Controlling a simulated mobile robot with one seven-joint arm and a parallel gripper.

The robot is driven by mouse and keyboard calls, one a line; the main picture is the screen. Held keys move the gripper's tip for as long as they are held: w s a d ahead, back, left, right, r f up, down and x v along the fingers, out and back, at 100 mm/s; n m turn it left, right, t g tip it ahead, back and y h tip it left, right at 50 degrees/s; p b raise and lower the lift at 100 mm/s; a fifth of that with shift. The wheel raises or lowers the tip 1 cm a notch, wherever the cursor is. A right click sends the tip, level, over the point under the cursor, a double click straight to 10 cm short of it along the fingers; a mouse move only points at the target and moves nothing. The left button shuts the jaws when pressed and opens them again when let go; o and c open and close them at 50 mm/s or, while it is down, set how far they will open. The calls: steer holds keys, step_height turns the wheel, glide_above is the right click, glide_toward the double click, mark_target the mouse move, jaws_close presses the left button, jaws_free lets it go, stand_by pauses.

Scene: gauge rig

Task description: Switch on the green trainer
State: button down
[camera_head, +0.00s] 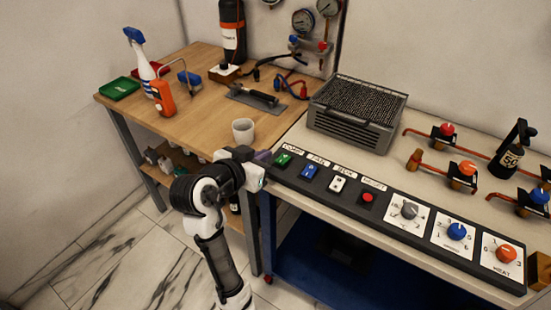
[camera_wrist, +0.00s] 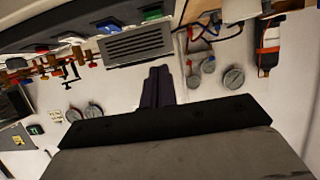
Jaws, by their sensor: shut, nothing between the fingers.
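A green rocker switch (camera_head: 283,160) sits at the left end of the black control panel (camera_head: 389,236), with a small white label behind it. It also shows at the top of the wrist view (camera_wrist: 152,14). Whether it is on or off is too small to tell. My gripper (camera_head: 263,156) is just left of the green switch, at the panel's left end; I cannot tell whether it touches. In the wrist view my gripper's dark fingers (camera_wrist: 158,85) are together with nothing between them. Nothing I see is clearly marked as a trainer.
Right of the green switch are a blue switch (camera_head: 309,172), a white switch (camera_head: 337,184), a red button (camera_head: 368,197) and several knobs. A grey ribbed box (camera_head: 352,128) stands behind the panel. A white cup (camera_head: 243,130) is on the wooden table (camera_head: 205,115) behind my wrist.

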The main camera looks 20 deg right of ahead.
steer(key=p, duration=0.2)
glide_above(276, 170)
steer(key=f, duration=0.2)
steer(key=shift+w+d+f, duration=0.2)
steer(key=shift+d+f, duration=0.1)
steer(key=shift+d, duration=0.05)
steer(key=shift+s+a+f, duration=0.1)
steer(key=shift+a+f, duration=0.05)
steer(key=shift+f, duration=0.5)
steer(key=shift+s+a+f, duration=0.1)
steer(key=shift+a+f, duration=0.05)
steer(key=shift+f, duration=0.45)
steer(key=shift+a+f, duration=0.1)
steer(key=shift+f, duration=0.6)
